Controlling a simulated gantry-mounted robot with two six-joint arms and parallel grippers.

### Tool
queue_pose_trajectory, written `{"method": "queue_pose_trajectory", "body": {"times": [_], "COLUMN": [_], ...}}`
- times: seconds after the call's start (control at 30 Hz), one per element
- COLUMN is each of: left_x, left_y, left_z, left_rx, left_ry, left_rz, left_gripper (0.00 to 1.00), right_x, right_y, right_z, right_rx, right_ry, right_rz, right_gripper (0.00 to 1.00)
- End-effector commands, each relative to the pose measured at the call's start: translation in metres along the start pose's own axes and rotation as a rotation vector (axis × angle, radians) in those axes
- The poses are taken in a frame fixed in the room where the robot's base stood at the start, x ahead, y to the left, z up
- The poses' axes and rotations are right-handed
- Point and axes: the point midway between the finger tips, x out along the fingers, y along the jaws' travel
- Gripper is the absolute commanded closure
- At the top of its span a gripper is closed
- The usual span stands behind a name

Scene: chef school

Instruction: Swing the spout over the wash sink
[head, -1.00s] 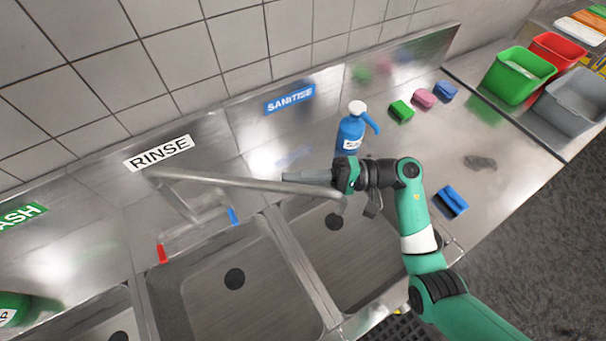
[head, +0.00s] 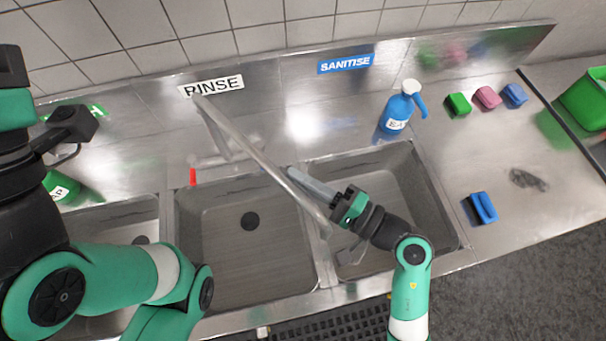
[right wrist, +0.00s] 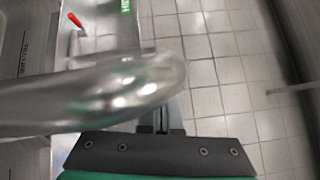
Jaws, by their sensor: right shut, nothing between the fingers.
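The metal spout (head: 245,145) runs from below the RINSE sign to its free end near the divider between the middle and right sinks. My right gripper (head: 292,173) is shut and empty, its fingers close beside the spout's right side; contact is unclear. In the right wrist view the spout (right wrist: 90,100) crosses in front of the fingers (right wrist: 160,117), partly hiding them. The wash sink (head: 120,215) is at the left, largely covered by my left arm. My left gripper (head: 12,68) is partly in view at the left edge; its fingers do not show.
The rinse sink (head: 215,260) is in the middle, with a red tap lever (head: 193,176) behind it. The sanitise sink (head: 400,180) is at the right, with a blue bottle (head: 398,112) behind it. Several sponges (head: 487,97) lie on the right counter.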

Motion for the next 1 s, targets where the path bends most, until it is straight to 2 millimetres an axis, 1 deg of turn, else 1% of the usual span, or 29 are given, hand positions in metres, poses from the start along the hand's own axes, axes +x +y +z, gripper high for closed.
{"method": "queue_pose_trajectory", "body": {"times": [0.13,0.2,0.27,0.3,0.4,0.5,0.6,0.73,1.0], "left_x": [-0.016,-0.026,-0.022,-0.022,-0.025,-0.027,-0.028,-0.029,-0.028], "left_y": [0.000,0.000,0.000,0.000,0.000,0.000,0.000,0.000,0.000], "left_z": [0.015,0.024,0.021,0.021,0.023,0.025,0.026,0.026,0.026], "left_rx": [0.000,0.000,0.000,0.000,0.000,0.000,0.000,0.000,0.000], "left_ry": [0.000,0.000,-0.002,-0.001,0.000,0.000,0.000,0.000,0.000], "left_rz": [0.000,0.000,0.000,0.000,0.000,0.000,0.000,0.000,0.000], "left_gripper": [1.00,1.00,1.00,1.00,1.00,1.00,1.00,1.00,1.00], "right_x": [-0.004,-0.007,-0.022,-0.034,-0.061,-0.083,-0.097,-0.106,-0.106], "right_y": [0.007,0.010,0.004,0.004,0.004,0.003,0.003,0.002,0.002], "right_z": [-0.017,-0.029,-0.029,-0.029,-0.029,-0.029,-0.029,-0.028,-0.028], "right_rx": [-0.002,-0.004,-0.001,0.000,0.000,-0.001,0.000,0.000,0.000], "right_ry": [0.003,0.003,0.006,0.007,0.008,0.006,0.004,0.002,0.000], "right_rz": [-0.002,-0.003,-0.002,-0.001,-0.001,-0.002,-0.001,0.000,0.000], "right_gripper": [1.00,1.00,1.00,1.00,1.00,1.00,1.00,1.00,1.00]}}
